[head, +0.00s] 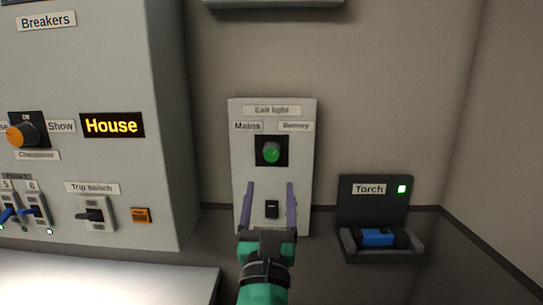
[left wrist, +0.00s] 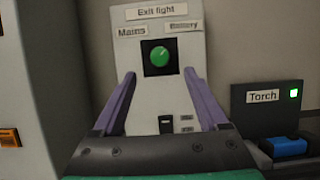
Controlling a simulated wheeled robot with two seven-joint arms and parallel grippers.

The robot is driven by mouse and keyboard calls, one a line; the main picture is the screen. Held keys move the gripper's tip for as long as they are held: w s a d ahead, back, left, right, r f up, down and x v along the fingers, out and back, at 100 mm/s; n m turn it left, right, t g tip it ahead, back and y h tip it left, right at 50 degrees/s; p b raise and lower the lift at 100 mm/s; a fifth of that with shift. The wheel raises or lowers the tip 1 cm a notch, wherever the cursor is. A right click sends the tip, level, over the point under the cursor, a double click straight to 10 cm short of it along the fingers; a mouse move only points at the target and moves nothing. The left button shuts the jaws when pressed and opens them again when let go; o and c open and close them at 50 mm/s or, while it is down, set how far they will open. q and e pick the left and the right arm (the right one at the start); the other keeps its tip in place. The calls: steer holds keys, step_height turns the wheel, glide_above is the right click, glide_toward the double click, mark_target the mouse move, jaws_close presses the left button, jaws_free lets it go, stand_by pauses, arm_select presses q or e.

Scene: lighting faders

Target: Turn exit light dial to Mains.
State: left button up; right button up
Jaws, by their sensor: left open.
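The exit light panel (head: 238,160) is a pale plate on the back wall, with a Mains label (head: 247,126) on the left and a Battery label (head: 296,126) on the right. Its green round dial (head: 271,152) sits on a black square between and below the labels. In the left wrist view the dial (left wrist: 159,56) has a pale mark that seems to lean toward the upper right, on the Battery side. My left gripper (head: 269,185) is open and empty, in front of the panel and below the dial, its purple fingers apart. My right gripper is not in view.
A small black switch (head: 271,209) sits low on the panel between my fingers. A grey breaker cabinet (head: 170,150) juts out at the left. A black torch holder (head: 375,205) with a blue torch (head: 378,237) stands at the right.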

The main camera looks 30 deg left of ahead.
mark_target(271, 159)
arm_select(q)
steer(key=x, duration=0.4)
steer(key=p+x, duration=0.1)
steer(key=x, duration=0.1)
steer(key=shift+w+a+f, duration=0.1)
steer(key=shift+a+f, duration=0.05)
steer(key=shift+f, duration=0.15)
steer(key=x, duration=0.2)
steer(key=p+x, duration=0.1)
steer(key=shift+w+a+f, duration=0.15)
steer(key=shift+w, duration=0.2)
steer(key=shift+w+a, duration=0.1)
steer(key=shift+w, duration=0.2)
steer(key=c, duration=0.4)
jaws_close()
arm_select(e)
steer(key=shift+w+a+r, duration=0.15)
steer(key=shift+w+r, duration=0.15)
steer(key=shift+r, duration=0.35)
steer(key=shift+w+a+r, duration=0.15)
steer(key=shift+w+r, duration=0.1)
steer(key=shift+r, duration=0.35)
